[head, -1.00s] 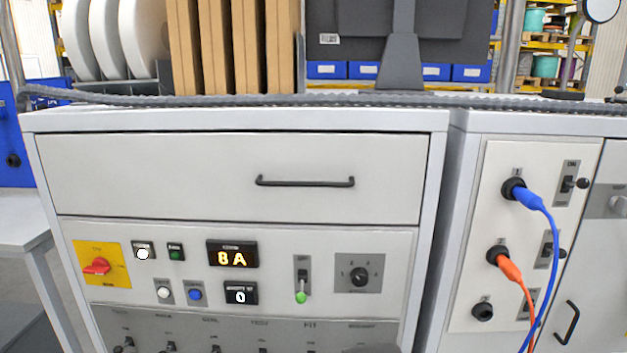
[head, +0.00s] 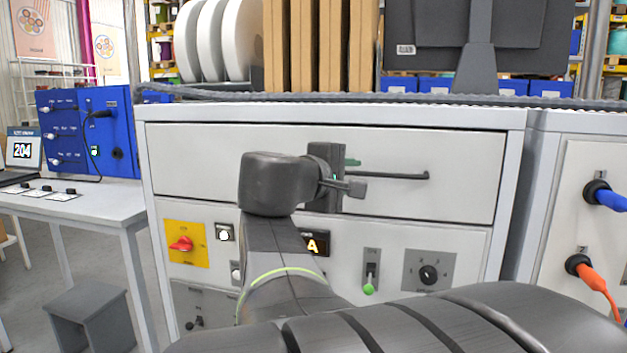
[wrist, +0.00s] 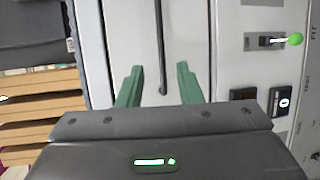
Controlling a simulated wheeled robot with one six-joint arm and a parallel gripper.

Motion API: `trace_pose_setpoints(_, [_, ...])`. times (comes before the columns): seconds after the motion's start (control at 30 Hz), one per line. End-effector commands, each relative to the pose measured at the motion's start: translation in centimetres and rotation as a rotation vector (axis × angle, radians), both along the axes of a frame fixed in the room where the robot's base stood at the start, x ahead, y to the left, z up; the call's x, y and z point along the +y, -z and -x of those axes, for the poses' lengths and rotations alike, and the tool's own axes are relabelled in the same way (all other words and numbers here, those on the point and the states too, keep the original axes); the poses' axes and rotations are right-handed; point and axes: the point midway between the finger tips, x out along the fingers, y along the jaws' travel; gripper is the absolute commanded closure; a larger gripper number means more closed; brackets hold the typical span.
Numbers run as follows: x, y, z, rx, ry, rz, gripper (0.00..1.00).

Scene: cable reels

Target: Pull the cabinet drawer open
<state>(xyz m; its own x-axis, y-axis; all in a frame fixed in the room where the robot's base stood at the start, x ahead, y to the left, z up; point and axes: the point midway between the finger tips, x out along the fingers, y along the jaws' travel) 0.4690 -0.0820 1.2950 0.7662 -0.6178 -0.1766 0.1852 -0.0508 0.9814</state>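The cabinet drawer (head: 462,150) is a wide light-grey front, shut and level with the cabinet face. Its black bar handle (head: 400,176) is horizontal; my gripper hides the handle's left part in the head view. My gripper (head: 353,174) is in front of the drawer at the handle's left part. In the wrist view, the two green fingers of my gripper (wrist: 160,68) stand apart. The handle (wrist: 162,40) runs between them in that picture, with gaps on both sides and no visible contact. Whether the fingertips reach past the bar I cannot tell.
Below the drawer is a control panel with a red switch (head: 181,244), a green-tipped lever (head: 369,288) and a dial (head: 428,274). A cable (head: 330,98) lies along the cabinet top. Blue (head: 612,200) and orange (head: 592,284) plugs are at right. A grey stool (head: 92,305) stands left.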

Motion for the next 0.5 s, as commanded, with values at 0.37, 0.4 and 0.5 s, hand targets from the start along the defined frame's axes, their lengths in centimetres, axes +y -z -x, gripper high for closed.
trace_pose_setpoints(0.37, [-3.2,0.9,-3.7,0.004,0.006,-0.001,0.68])
trace_pose_setpoints(0.4, [-3.7,1.1,-4.2,0.005,0.006,-0.001,0.68])
trace_pose_setpoints(0.5, [-4.9,1.4,-5.8,0.005,0.005,-0.001,0.68])
